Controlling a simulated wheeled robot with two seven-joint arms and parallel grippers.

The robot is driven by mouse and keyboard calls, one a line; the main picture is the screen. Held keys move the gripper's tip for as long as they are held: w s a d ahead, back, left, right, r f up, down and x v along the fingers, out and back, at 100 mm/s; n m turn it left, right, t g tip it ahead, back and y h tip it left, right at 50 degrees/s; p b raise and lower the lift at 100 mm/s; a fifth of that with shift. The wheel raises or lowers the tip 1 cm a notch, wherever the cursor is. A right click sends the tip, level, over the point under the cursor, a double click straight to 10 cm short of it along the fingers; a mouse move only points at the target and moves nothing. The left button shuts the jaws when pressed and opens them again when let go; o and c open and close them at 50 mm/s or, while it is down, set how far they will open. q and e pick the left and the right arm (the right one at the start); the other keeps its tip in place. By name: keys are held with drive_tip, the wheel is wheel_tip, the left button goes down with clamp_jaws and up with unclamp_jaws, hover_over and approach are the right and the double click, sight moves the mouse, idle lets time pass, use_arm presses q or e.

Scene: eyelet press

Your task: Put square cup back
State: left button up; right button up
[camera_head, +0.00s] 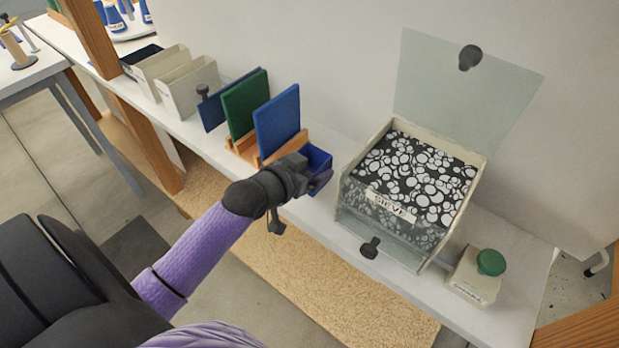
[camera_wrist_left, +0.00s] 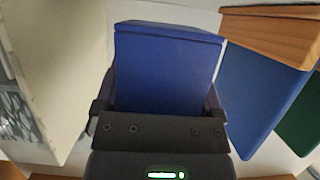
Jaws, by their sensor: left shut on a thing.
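The square blue cup (camera_head: 319,157) is at the end of my left arm in the head view, over the white shelf between the wooden rack and the sieve box. My left gripper (camera_head: 318,180) is shut on it. In the left wrist view the blue cup (camera_wrist_left: 167,65) fills the space between the two dark fingers. The gripper partly hides the cup in the head view, and I cannot tell whether the cup touches the shelf. My right gripper is not in view.
A wooden rack (camera_head: 245,150) with blue and green boards stands left of the cup. The sieve box (camera_head: 345,185) with a raised clear lid (camera_head: 450,85) stands right. A small box with a green knob (camera_head: 490,262) is at far right. Cream bins (camera_head: 190,88) stand farther left.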

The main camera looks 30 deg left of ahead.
use_arm(q)
wheel_tip(320, 180, down, 2)
drive_tip(key=shift+f+b, duration=0.25)
drive_tip(key=shift+b, duration=0.15)
drive_tip(key=shift+f, duration=0.15)
drive_tip(key=o, duration=1)
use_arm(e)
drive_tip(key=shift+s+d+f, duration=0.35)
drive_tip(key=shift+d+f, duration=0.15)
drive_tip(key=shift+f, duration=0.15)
